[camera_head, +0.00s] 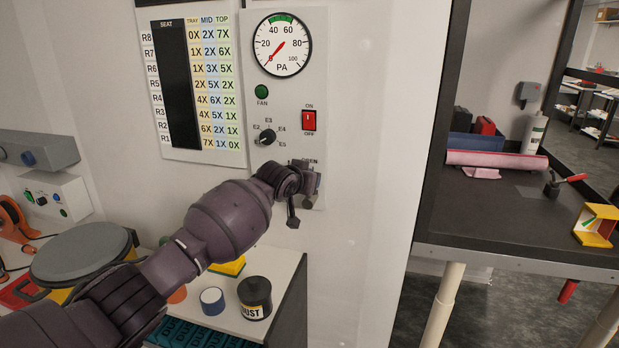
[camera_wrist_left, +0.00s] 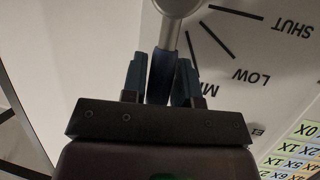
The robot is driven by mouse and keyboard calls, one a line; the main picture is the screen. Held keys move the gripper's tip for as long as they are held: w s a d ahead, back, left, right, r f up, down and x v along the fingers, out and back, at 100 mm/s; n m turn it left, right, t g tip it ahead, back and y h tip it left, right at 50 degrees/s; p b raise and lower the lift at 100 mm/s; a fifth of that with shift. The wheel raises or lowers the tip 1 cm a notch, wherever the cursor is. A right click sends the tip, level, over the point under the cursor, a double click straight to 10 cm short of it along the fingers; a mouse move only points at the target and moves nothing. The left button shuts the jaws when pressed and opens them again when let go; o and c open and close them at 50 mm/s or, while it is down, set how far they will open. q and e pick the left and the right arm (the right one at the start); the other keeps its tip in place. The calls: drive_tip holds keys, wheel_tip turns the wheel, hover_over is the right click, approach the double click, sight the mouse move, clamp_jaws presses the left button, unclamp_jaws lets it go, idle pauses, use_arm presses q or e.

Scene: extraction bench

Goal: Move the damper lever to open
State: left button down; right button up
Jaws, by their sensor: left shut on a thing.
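The damper lever (camera_wrist_left: 171,40) shows in the left wrist view as a grey arm running down from a round hub (camera_wrist_left: 179,5). My left gripper (camera_wrist_left: 160,75) is shut on it, one blue-grey finger on each side. The dial labels appear upside down: SHUT (camera_wrist_left: 292,30), LOW (camera_wrist_left: 251,76) and a partly covered one starting MI. The lever lies just past the MI mark, on the side away from LOW. The lever is mostly hidden there.
Above are a round PA gauge (camera_head: 283,45) with its needle near zero, a green fan light (camera_head: 261,92), a selector knob (camera_head: 267,137) and a red switch (camera_head: 309,121). A black dust jar (camera_head: 255,298) stands on the bench below my arm.

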use_arm(q)
drive_tip(key=shift+f, duration=0.1)
drive_tip(key=c, duration=0.9)
unclamp_jaws()
drive_tip(key=v, duration=1.1)
drive_tip(key=shift+w, duration=0.1)
